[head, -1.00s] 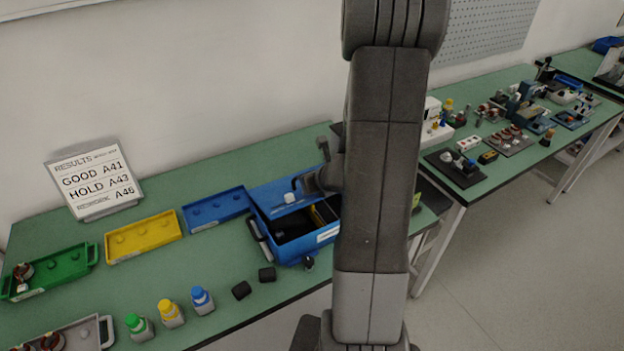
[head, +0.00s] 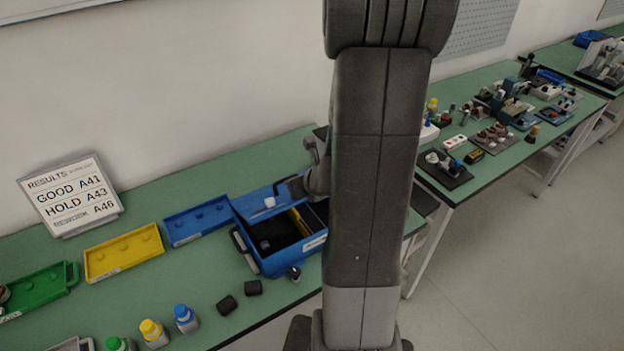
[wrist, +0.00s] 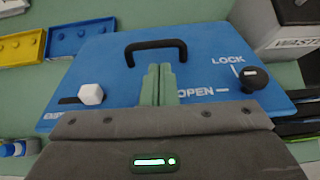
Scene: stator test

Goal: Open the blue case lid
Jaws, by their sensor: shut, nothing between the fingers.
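The blue case (head: 285,262) stands on the green bench in the head view. Its lid (head: 262,203) is raised and tilted back, and the dark interior with a yellow divider shows. In the wrist view the lid (wrist: 110,60) fills the middle, with a black handle (wrist: 155,45), a white knob (wrist: 91,94) and a black knob (wrist: 254,79) by the words LOCK and OPEN. My gripper (wrist: 160,85) is shut and empty, its fingertips over the lid below the handle; contact is unclear. In the head view my arm hides the case's right end.
Blue (head: 198,222) and yellow (head: 124,254) trays lie left of the case. Two black blocks (head: 227,305) and several capped bottles (head: 186,318) stand in front. A results sign (head: 70,195) stands behind the trays. A waste bin (wrist: 285,25) is near the lid's far right corner.

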